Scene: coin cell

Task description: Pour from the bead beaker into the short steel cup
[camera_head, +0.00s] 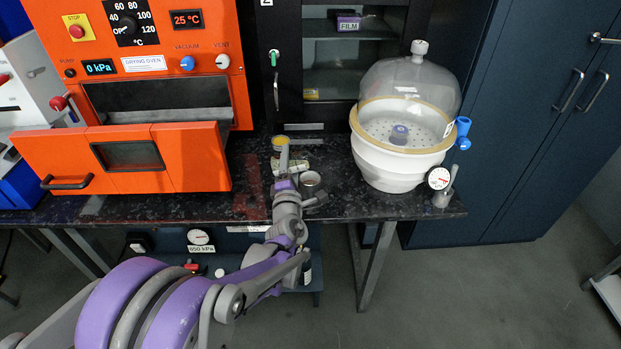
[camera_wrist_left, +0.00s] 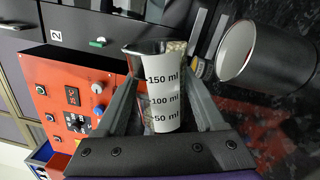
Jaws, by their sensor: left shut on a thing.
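My left gripper (camera_head: 284,168) is shut on the bead beaker (camera_head: 291,166) above the bench. The beaker (camera_wrist_left: 162,100) is clear, with a white panel marked 50, 100 and 150 ml. It is tipped over to about level, with its mouth toward the right in the head view. Pale beads lie along its lower side near the lip. The short steel cup (camera_head: 310,182) stands upright on the bench, just right of and below the beaker. In the left wrist view the cup (camera_wrist_left: 285,60) appears sideways; I cannot tell whether beads are inside. My right gripper is out of view.
The orange drying oven (camera_head: 130,150) has its door open at left. A vacuum desiccator (camera_head: 400,150) with a clear dome stands at right. A small yellow-topped container (camera_head: 279,142) is close behind the beaker. The front bench edge runs just before the cup.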

